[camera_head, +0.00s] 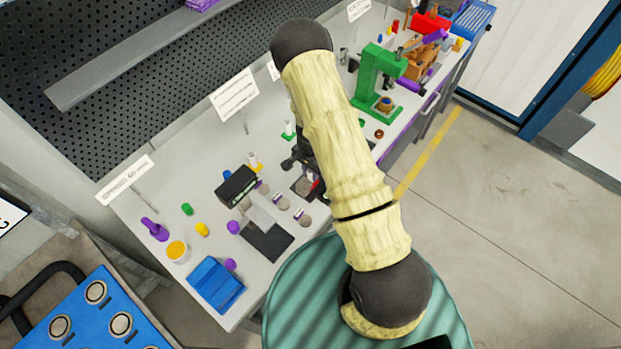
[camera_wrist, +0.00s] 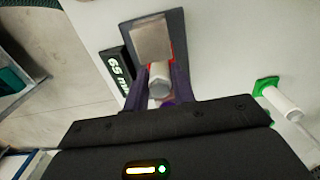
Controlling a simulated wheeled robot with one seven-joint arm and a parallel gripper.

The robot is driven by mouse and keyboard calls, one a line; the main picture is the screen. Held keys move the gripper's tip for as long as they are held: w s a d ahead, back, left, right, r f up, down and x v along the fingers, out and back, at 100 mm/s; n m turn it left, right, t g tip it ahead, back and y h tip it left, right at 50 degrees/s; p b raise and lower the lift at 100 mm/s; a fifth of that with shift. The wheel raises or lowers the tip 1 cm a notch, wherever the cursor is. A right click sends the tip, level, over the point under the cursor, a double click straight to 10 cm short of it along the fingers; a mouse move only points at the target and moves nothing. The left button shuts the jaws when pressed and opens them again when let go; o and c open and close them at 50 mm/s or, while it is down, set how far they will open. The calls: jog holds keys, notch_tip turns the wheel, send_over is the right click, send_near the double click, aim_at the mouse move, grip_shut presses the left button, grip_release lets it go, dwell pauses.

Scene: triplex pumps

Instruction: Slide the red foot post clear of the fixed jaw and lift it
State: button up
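The red foot post (camera_wrist: 159,84) shows in the wrist view as a pale grey shaft with a little red at its base. Its base is against a grey-brown block (camera_wrist: 151,38), which looks like the fixed jaw, on a dark plate (camera_wrist: 178,40). My gripper (camera_wrist: 160,76) has one purple-dark finger on each side of the post. The fingers are close to it, but I cannot tell whether they press on it. In the head view my arm hides most of the post; a bit of red (camera_head: 316,188) shows beside my dark gripper (camera_head: 298,158).
A green-footed post (camera_wrist: 272,92) stands to the right in the wrist view. A black "65 m..." label (camera_wrist: 117,68) is left of the plate. In the head view, a black box (camera_head: 237,186), a green press (camera_head: 378,80) and a blue tray (camera_head: 215,284) share the white bench.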

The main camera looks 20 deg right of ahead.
jog(key=c, duration=0.3)
jog(key=shift+w+d, duration=0.6)
jog(key=shift+d, duration=0.25)
jog(key=shift+r, duration=0.1)
jog(key=shift+r+p, duration=2.5)
jog(key=shift+r, duration=0.9)
